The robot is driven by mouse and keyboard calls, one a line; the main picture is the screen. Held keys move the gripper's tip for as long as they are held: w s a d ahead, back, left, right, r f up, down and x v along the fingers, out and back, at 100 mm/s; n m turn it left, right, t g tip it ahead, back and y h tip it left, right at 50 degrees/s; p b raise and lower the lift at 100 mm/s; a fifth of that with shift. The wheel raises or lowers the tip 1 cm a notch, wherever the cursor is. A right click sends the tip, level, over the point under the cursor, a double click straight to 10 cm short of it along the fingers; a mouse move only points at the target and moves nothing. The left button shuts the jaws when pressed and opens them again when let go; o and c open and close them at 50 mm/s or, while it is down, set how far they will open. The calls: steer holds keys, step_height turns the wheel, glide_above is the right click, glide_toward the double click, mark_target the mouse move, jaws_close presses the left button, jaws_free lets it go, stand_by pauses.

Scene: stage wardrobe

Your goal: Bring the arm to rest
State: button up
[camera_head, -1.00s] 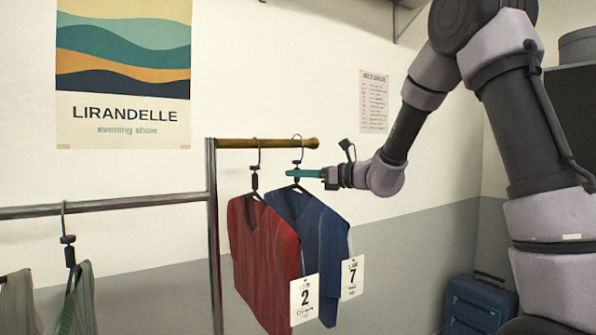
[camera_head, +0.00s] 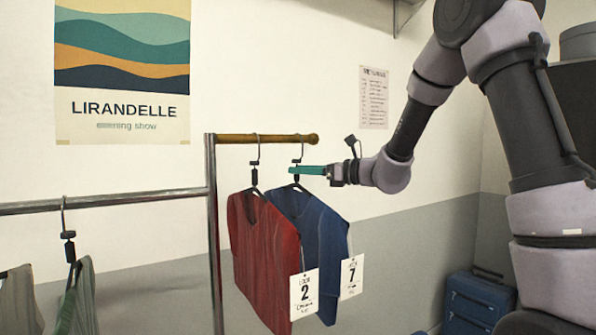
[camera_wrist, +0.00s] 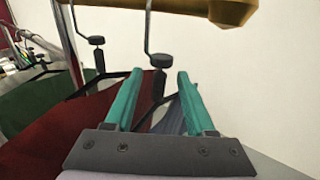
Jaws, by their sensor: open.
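My gripper (camera_head: 294,170) is open, with two teal fingers, at the neck of the hanger of the blue garment (camera_head: 312,225). In the wrist view my gripper (camera_wrist: 160,88) points forward, and the black hanger neck (camera_wrist: 159,84) shows between the parted fingertips. The fingers are apart from each other and I see no grip on the neck. My arm reaches in from the right. The blue garment, with tag 7 (camera_head: 351,277), hangs from the wooden rail (camera_head: 265,139). The rail also shows in the wrist view (camera_wrist: 190,6).
A red garment (camera_head: 262,255) with tag 2 (camera_head: 304,293) hangs close on the left. A metal rack rail (camera_head: 110,203) holds grey-green garments (camera_head: 77,305) at far left. A wall poster (camera_head: 122,75) is behind.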

steer(key=v, duration=0.9)
steer(key=s+d+n+g+h, duration=0.25)
steer(key=s+n, duration=0.25)
steer(key=s, duration=0.3)
steer(key=s+d+n+g+h, duration=0.1)
steer(key=s+n+g+h, duration=0.15)
steer(key=s+n, duration=0.4)
steer(key=s+d+n+t+h, duration=0.2)
steer(key=s+d+n+h, duration=0.1)
steer(key=d, duration=0.4)
steer(key=s+d+f+n+t+h, duration=0.1)
steer(key=s+d+n+t+h, duration=0.2)
steer(key=s+d+n+h, duration=0.1)
steer(key=shift+s+d+h, duration=0.8)
steer(key=shift+d+h, duration=0.5)
steer(key=shift+d, duration=0.15)
